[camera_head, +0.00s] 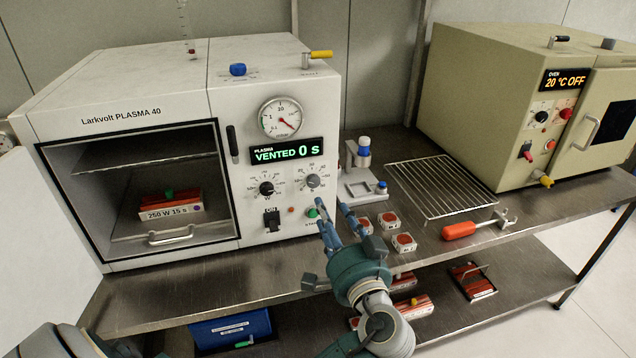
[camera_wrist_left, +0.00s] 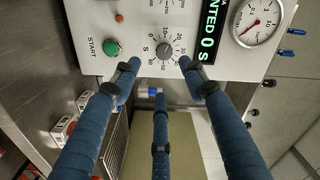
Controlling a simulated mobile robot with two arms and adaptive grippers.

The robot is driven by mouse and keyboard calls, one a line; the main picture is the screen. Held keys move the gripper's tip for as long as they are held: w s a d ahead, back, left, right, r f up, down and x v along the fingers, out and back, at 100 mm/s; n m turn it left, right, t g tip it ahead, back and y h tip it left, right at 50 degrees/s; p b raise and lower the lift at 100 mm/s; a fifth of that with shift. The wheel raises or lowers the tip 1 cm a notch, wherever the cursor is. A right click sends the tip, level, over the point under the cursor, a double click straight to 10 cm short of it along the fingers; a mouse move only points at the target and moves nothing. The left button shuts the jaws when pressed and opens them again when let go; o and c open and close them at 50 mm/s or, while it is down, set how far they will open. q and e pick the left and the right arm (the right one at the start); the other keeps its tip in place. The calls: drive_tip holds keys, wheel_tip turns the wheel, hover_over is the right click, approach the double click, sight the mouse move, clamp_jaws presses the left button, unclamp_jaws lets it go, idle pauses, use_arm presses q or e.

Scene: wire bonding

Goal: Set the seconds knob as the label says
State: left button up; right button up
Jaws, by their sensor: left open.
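The plasma cleaner (camera_head: 150,75) shows "VENTED 0 S" on its display (camera_head: 286,151). The seconds knob (camera_head: 313,181) is grey, on a dial at the right of the front panel; it also shows in the wrist view (camera_wrist_left: 163,51). Its exact pointer setting is too small to read. The label (camera_head: 170,212) inside the open chamber reads "250 W 15 s". My left gripper (camera_head: 331,207) is open and empty, just in front of and below the knob. In the wrist view its fingertips (camera_wrist_left: 160,70) straddle the knob's line, apart from it. My right gripper is not in view.
The black power knob (camera_head: 266,188) is left of the seconds knob. A black switch (camera_head: 272,220) and green START button (camera_head: 312,213) sit below. Small red-and-white boxes (camera_head: 388,220), a wire rack (camera_head: 440,187) and an oven (camera_head: 500,110) stand to the right.

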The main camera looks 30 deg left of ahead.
sight(314, 184)
use_arm(q)
drive_tip(key=p+x, duration=0.1)
drive_tip(key=x, duration=0.2)
drive_tip(key=r+p+x, duration=0.1)
drive_tip(key=x, duration=0.2)
drive_tip(key=shift+s+a, duration=0.15)
drive_tip(key=shift+a, duration=0.05)
drive_tip(key=shift+x, duration=1.2)
drive_tip(key=shift+w+a+p, duration=0.3)
drive_tip(key=shift+w, duration=0.1)
drive_tip(key=shift+a+f, duration=0.1)
clamp_jaws()
drive_tip(key=shift+f, duration=0.1)
drive_tip(key=shift+f+b, duration=0.1)
drive_tip(key=shift+b, duration=0.7)
unclamp_jaws()
drive_tip(key=shift+r, duration=0.2)
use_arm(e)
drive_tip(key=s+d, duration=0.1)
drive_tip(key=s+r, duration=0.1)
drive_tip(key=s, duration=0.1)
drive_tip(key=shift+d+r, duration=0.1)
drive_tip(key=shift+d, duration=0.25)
